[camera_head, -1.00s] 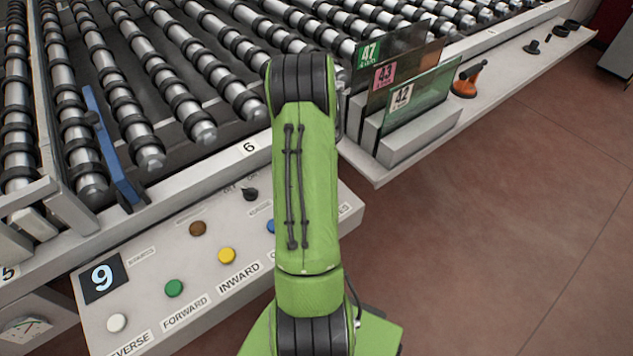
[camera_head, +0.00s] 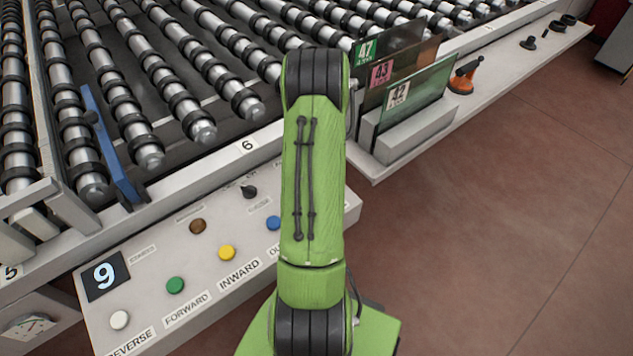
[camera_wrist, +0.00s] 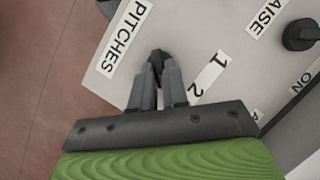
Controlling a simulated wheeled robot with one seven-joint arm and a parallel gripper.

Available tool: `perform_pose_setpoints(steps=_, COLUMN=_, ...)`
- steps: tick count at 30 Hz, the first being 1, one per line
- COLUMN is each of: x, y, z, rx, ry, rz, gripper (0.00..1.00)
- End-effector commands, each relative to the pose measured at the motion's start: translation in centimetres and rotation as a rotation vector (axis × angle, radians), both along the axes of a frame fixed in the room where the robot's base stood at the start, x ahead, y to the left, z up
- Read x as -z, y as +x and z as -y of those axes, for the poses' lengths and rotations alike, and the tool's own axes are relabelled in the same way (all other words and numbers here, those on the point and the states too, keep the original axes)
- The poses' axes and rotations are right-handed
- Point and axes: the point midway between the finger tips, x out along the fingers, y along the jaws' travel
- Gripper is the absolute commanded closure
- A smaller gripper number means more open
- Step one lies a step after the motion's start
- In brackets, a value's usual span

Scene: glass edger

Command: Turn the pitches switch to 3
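The pitches switch (camera_wrist: 156,60) is a small dark knob in the wrist view, beside the label PITCHES. My gripper (camera_wrist: 158,80) has its two grey fingers close together on either side of the knob and appears shut on it. The fingers cover part of the knob, so its pointing direction is hard to tell. The marks 1 and 2 (camera_wrist: 208,77) show to the right of the fingers; no 3 is visible. In the head view my green arm hides the switch and the gripper.
The grey control panel (camera_head: 150,285) carries a 9 display (camera_head: 104,276), coloured buttons and a black selector (camera_head: 249,191). A black knob (camera_wrist: 301,34) stands near RAISE in the wrist view. Glass panes (camera_head: 415,100) stand in a rack right of my arm, beyond the panel.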

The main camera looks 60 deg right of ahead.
Motion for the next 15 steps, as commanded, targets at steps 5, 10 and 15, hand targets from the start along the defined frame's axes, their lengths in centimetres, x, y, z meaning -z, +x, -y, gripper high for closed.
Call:
perform_pose_setpoints(steps=5, x=-0.01, y=0.0, z=0.02, rx=0.0, ry=-0.001, rz=0.0, gripper=0.62)
perform_pose_setpoints(steps=10, x=0.0, y=-0.02, z=0.0, rx=-0.001, ry=0.0, rz=-0.001, gripper=0.62)
perform_pose_setpoints(steps=15, x=-0.94, y=0.11, z=0.38, rx=-0.001, ry=-0.002, rz=0.001, gripper=0.62)
